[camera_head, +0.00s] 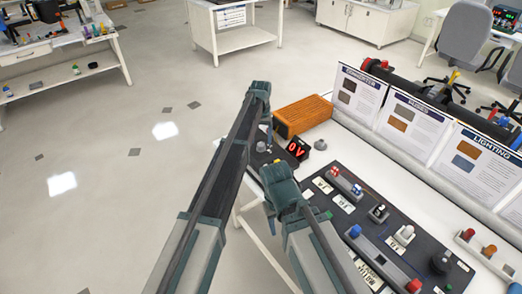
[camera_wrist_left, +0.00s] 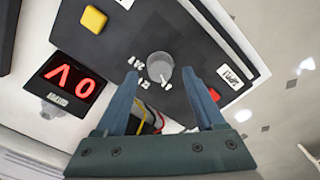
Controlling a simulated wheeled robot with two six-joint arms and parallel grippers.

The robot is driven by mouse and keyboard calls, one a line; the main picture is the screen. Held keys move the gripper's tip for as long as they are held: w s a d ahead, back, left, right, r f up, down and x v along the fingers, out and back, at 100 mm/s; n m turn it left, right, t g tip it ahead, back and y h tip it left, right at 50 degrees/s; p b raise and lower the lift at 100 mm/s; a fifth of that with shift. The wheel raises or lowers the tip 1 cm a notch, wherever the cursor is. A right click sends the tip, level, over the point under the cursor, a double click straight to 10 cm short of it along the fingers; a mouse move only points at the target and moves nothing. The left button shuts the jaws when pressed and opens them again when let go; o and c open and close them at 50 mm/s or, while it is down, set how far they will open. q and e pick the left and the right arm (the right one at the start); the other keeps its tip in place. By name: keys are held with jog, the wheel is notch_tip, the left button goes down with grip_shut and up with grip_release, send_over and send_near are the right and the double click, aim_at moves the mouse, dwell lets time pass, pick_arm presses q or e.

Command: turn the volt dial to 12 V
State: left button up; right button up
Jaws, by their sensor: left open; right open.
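The volt dial is a round grey knob (camera_wrist_left: 160,66) on a dark panel, with small white marks beside it; it also shows in the head view (camera_head: 261,146). The display (camera_wrist_left: 72,84) reads 0 V in red, upside down in the left wrist view; it also shows in the head view (camera_head: 297,149). My left gripper (camera_wrist_left: 161,76) is open, with the dial in line between its fingertips; I cannot tell whether they reach around it. My right gripper (camera_head: 276,172) is open and empty, lower in the head view, in front of the panel.
A yellow button (camera_wrist_left: 94,19) and a red button (camera_wrist_left: 214,94) are on the dial's panel. An orange-brown box (camera_head: 302,116) stands behind it. A larger dark panel (camera_head: 385,240) with several switches lies to the right. Posters (camera_head: 408,118) line the table's back.

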aim_at(261, 146)
pick_arm(q)
notch_tip(261, 146, down, 3)
jog(key=shift+r+b, duration=0.15)
jog(key=shift+b, duration=0.7)
pick_arm(e)
notch_tip(261, 146, down, 3)
jog(key=shift+r, duration=0.2)
pick_arm(q)
grip_shut()
